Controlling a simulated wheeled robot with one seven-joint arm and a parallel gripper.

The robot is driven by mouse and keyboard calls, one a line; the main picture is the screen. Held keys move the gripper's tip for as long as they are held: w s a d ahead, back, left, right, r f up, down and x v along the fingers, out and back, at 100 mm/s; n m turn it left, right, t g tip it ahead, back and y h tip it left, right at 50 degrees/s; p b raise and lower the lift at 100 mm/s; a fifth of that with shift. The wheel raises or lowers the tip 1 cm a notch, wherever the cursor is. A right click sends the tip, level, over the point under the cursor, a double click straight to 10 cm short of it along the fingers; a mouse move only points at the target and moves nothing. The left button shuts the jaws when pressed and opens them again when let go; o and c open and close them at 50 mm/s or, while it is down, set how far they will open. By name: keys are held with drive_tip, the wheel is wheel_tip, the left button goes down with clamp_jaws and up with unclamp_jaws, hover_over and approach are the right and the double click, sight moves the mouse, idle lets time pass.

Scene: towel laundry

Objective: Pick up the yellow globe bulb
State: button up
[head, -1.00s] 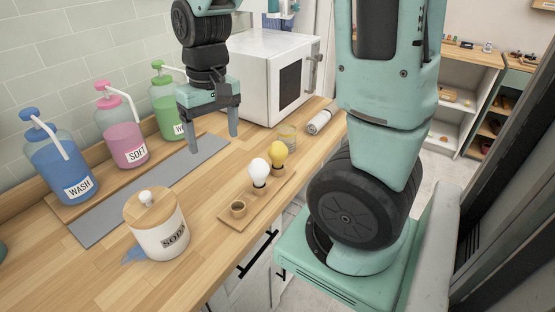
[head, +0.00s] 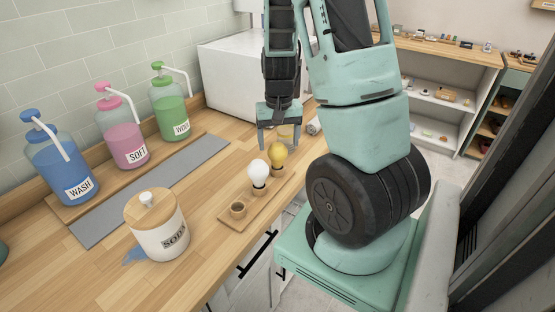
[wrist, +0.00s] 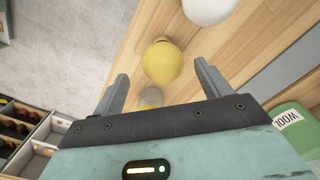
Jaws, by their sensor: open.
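The yellow globe bulb (head: 277,153) stands upright in a holder on a small wooden board (head: 228,218), beside a white globe bulb (head: 258,172). My gripper (head: 279,142) is open and empty, close behind and above the yellow bulb in the head view. In the wrist view the yellow bulb (wrist: 162,63) shows ahead of the spread fingers (wrist: 160,85), roughly centred between them and not gripped. The white bulb (wrist: 207,10) is at the top edge there. I cannot tell the exact height of my fingers over the bulb.
A glass jar (head: 287,133) stands behind the yellow bulb, partly hidden by my gripper. A white microwave (head: 228,75) is at the back. A soda canister (head: 157,225) and wash, soft and wool pump bottles (head: 62,165) stand left. An empty holder (head: 237,209) sits at the board's near end.

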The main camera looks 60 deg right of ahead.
sight(278, 157)
drive_tip(key=shift+w+a+f+p, duration=0.1)
drive_tip(key=shift+f+p, duration=0.15)
drive_tip(key=shift+f, duration=1.3)
drive_tip(key=shift+a+f+p, duration=0.1)
drive_tip(key=shift+f+p, duration=0.15)
drive_tip(key=shift+f, duration=1.3)
drive_tip(key=c, duration=1.1)
